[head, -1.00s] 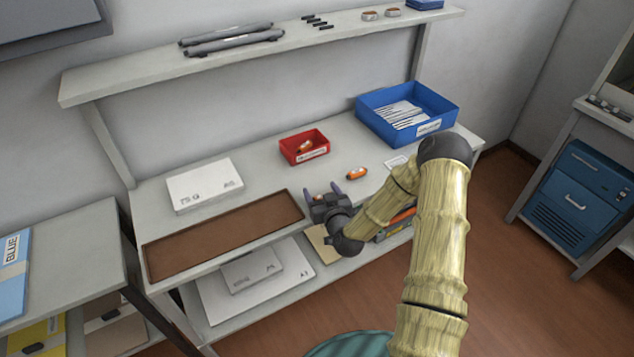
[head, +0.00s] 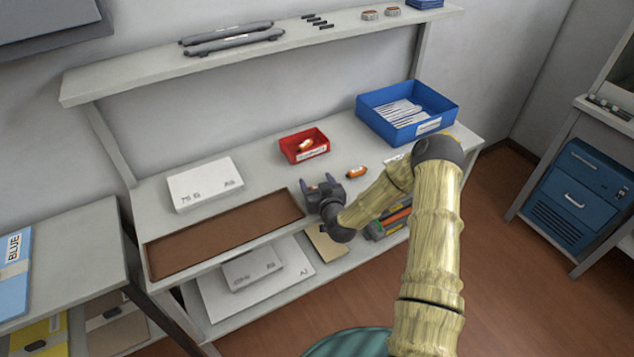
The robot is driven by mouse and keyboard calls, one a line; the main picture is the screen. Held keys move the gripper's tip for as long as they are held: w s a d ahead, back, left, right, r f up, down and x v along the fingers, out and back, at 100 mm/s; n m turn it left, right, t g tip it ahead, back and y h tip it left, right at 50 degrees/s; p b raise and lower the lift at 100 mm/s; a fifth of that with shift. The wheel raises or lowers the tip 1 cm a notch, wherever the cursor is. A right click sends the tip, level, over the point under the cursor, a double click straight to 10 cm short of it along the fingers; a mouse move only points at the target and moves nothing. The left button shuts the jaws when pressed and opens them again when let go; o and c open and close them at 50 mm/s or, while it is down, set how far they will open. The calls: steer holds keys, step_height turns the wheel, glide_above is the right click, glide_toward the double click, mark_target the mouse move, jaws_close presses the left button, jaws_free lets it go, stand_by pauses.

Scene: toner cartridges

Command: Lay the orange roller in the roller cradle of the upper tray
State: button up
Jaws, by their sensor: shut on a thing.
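My gripper (head: 318,183) is over the front of the worktop, at the right end of the brown tray. Its fingers point away from me and stand apart, gripping something too small or hidden to make out. A small orange piece with a dark end (head: 356,172) lies on the worktop to the right of the gripper, apart from it. Another orange piece (head: 305,146) lies in the red bin (head: 313,155). I cannot tell whether either is the orange roller. I cannot make out a roller cradle or an upper tray for certain.
The empty brown tray (head: 220,235) lies along the front left, with a white box (head: 205,184) behind it. A blue bin (head: 445,115) with papers stands back right. Long dark cartridges (head: 235,38) lie on the upper shelf. Grey and orange items (head: 396,218) sit underneath.

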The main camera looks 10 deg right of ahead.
steer(key=o, duration=0.9)
steer(key=shift+o, duration=0.2)
steer(key=v, duration=1.7)
steer(key=shift+s+d, duration=0.2)
steer(key=shift+d, duration=0.05)
steer(key=shift+a, duration=0.1)
